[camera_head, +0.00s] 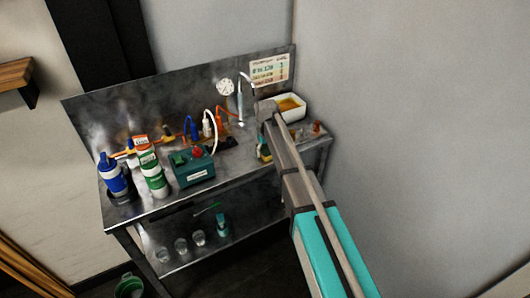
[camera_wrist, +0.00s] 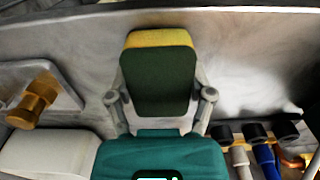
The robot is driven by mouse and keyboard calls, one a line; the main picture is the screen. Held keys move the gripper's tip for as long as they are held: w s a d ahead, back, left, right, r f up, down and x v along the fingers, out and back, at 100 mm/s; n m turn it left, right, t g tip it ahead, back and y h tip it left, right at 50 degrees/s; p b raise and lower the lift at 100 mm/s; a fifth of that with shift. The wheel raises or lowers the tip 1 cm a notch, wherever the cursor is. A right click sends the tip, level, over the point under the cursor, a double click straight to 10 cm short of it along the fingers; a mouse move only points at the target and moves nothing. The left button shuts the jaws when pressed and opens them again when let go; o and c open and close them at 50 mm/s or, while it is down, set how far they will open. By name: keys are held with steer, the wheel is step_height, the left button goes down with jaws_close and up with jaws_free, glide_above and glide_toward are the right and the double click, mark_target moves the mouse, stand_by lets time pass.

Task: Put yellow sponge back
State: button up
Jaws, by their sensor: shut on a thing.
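The sponge (camera_wrist: 158,75), yellow on its edge and dark green on its broad face, is held between the two grey fingers of my gripper (camera_wrist: 160,98) in the wrist view. The fingers press on its left and right sides. A metal surface lies behind it; I cannot tell whether the sponge touches it. In the head view, my arm reaches to the right end of the metal bench (camera_head: 150,208). A small yellow and teal patch shows beside the arm there, but my gripper and the sponge are mostly hidden.
A white tray (camera_head: 298,104) with amber contents stands at the bench's back right. A green box (camera_head: 193,168) with a red button, a blue bottle (camera_head: 113,175) and a green-white bottle (camera_head: 153,174) stand left. A brass fitting (camera_wrist: 36,98) and hose ends (camera_wrist: 263,150) flank my gripper.

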mark_target(266, 149)
steer(key=shift+f, duration=0.2)
steer(key=o, duration=1)
steer(key=shift+r, duration=0.15)
step_height(266, 149, up, 12)
steer(key=p, duration=1.2)
stand_by(0.3)
steer(key=s+d+m, duration=0.2)
steer(key=s+d, duration=0.5)
steer(key=s, duration=0.1)
steer(key=s+d+m, duration=0.2)
steer(key=s+d, duration=0.6)
steer(key=s, duration=0.1)
steer(key=s+d+m, duration=0.2)
steer(key=s+d, duration=0.5)
steer(key=s, duration=0.1)
steer(key=shift+s+d+m, duration=0.35)
steer(key=shift+m, duration=0.05)
